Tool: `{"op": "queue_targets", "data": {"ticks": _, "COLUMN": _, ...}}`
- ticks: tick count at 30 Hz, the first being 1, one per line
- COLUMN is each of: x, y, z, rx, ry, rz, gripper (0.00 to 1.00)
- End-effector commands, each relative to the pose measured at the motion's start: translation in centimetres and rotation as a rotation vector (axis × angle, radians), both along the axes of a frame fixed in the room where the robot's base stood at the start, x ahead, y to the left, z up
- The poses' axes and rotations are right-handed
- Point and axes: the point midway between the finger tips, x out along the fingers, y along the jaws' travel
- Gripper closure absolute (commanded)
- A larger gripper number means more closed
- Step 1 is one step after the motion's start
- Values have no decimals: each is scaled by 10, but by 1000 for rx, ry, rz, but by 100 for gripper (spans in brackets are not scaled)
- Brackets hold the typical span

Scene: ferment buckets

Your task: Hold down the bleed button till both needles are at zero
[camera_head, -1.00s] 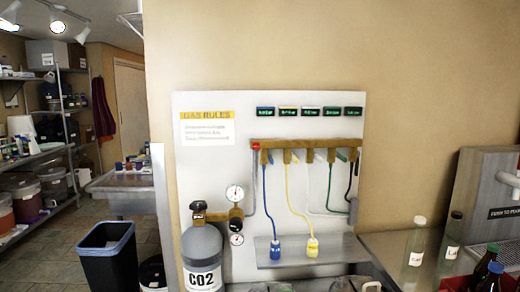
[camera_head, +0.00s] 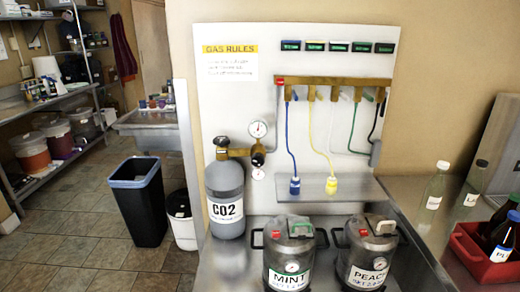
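Two round white gauges sit on the brass regulator (camera_head: 236,152) of the grey CO2 cylinder (camera_head: 225,185). The upper gauge (camera_head: 258,129) faces me, with its needle too small to read. The lower gauge (camera_head: 258,173) is partly hidden by the regulator's dark knob, and its needle cannot be read. A small red button-like part (camera_head: 279,81) is at the left end of the brass manifold (camera_head: 340,81); no label shows that it is the bleed button. My gripper is not in view.
The MINT keg (camera_head: 292,262) and PEACH keg (camera_head: 368,258) stand on the steel counter before the gas board (camera_head: 225,97). Blue and yellow hoses hang to a small shelf (camera_head: 360,187). Bottles and a red crate (camera_head: 470,240) are at right. A black bin (camera_head: 138,205) stands on the floor at left.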

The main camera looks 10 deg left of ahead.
Motion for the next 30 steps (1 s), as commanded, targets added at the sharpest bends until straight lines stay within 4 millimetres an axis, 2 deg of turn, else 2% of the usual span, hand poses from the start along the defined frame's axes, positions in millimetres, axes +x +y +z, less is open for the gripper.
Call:
{"op": "queue_targets", "data": {"ticks": 1, "x": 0, "y": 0, "z": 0, "rx": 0, "ry": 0, "rz": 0, "gripper": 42}}
{"op": "queue_targets", "data": {"ticks": 9, "x": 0, "y": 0, "z": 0, "rx": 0, "ry": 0, "rz": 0, "gripper": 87}}
{"op": "queue_targets", "data": {"ticks": 12, "x": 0, "y": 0, "z": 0, "rx": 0, "ry": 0, "rz": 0, "gripper": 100}}
{"op": "queue_targets", "data": {"ticks": 30, "x": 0, "y": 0, "z": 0, "rx": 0, "ry": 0, "rz": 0, "gripper": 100}}
